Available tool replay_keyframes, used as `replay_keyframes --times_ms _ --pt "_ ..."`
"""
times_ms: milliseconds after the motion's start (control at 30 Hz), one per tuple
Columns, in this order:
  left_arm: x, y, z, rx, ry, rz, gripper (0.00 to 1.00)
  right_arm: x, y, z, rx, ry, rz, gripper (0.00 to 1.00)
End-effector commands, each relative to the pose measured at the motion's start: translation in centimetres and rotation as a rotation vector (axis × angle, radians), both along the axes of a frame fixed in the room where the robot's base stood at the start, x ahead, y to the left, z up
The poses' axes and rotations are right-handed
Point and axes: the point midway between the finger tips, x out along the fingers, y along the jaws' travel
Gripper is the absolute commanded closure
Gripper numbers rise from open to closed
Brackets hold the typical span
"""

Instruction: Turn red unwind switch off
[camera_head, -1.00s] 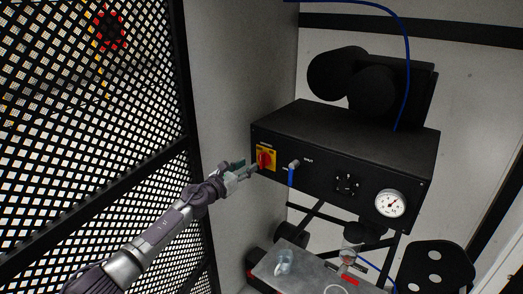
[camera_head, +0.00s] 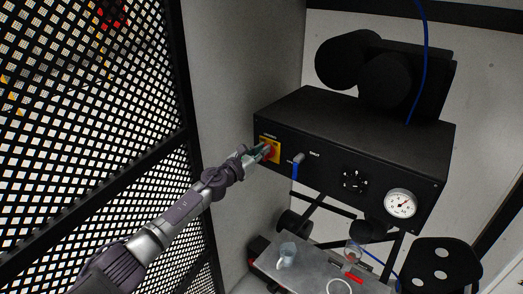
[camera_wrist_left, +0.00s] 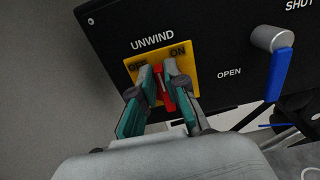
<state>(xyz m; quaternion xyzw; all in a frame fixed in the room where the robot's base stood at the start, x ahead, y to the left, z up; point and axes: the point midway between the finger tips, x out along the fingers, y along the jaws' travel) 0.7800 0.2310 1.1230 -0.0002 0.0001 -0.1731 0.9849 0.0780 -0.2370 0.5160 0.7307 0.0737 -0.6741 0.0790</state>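The red unwind switch (camera_wrist_left: 163,88) is a red handle on a yellow plate (camera_wrist_left: 131,71) at the left end of the black control box. The plate is lettered UNWIND above, OFF at left and ON at right. The red handle points up between the two words. My left gripper (camera_wrist_left: 164,80) has its teal-padded fingers on both sides of the handle, and the handle fills the gap at the tips. In the head view the left gripper (camera_head: 266,151) covers much of the switch. My right gripper is not in view.
A grey valve knob with a blue lever (camera_wrist_left: 277,70) sits right of the switch. The black box (camera_head: 345,130) also bears a gauge (camera_head: 400,204). A metal table with a clear cup (camera_head: 287,254) stands below. A mesh panel (camera_head: 85,120) is at left.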

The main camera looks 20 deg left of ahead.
Motion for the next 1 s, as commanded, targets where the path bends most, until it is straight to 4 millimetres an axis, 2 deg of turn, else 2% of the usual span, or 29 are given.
replay_keyframes --times_ms 200,467,667,1000 --pt "0.01 -0.01 -0.03 0.000 0.001 0.000 1.00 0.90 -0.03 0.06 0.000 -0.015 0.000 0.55" --pt "0.05 0.10 -0.02 -0.042 0.015 0.000 1.00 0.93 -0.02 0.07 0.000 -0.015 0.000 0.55" --pt "0.14 0.36 -0.03 -0.151 0.055 0.001 1.00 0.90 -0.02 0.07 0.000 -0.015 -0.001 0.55" --pt "0.37 0.97 -0.23 -0.442 0.160 0.000 1.00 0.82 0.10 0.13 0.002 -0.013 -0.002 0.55"
